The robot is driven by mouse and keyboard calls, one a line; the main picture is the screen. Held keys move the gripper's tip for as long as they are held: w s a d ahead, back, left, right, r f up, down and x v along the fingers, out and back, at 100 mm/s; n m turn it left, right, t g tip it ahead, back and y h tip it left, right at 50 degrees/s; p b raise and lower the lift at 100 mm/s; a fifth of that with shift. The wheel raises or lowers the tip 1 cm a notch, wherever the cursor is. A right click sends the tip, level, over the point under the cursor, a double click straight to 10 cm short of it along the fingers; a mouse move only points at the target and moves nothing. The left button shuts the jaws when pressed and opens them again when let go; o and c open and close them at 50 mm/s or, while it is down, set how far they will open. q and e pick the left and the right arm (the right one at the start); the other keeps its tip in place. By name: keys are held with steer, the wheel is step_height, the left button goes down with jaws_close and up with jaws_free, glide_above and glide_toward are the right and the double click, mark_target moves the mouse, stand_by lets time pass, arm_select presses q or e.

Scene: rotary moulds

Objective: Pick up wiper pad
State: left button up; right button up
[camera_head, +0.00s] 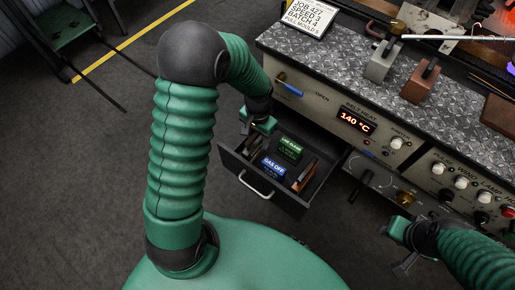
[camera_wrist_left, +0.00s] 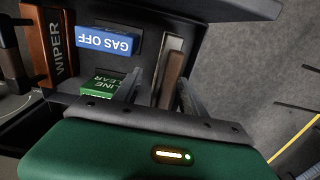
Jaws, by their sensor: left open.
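The wiper pad (camera_wrist_left: 56,45) is a reddish-brown block marked WIPER in the left wrist view, at the left inside the open drawer (camera_head: 290,202). In the head view it appears to be the brown piece (camera_head: 305,175) at the drawer's right side. My left gripper (camera_head: 246,129) hangs over the drawer's left end, away from the pad. In the left wrist view its two fingers (camera_wrist_left: 160,88) are apart, with a brown and grey piece (camera_wrist_left: 171,78) showing between and beyond them. My right gripper (camera_head: 404,262) is at the lower right, clear of the drawer; its jaws are unclear.
A blue GAS OFF block (camera_head: 273,167) and a green LINE CLEAR block (camera_head: 290,148) lie in the drawer. The control panel (camera_head: 330,113) and metal-topped bench (camera_head: 350,65) rise behind it. Floor (camera_head: 90,170) lies open to the left.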

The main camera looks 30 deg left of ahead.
arm_select(q)
step_height(320, 180, down, 2)
steer(key=shift+f, duration=0.1)
steer(key=shift+a+f, duration=0.15)
steer(key=shift+a, duration=0.5)
steer(key=shift+c, duration=1.6)
steer(key=shift+d, duration=0.35)
jaws_close()
steer(key=shift+a, duration=0.25)
steer(key=shift+d, duration=0.1)
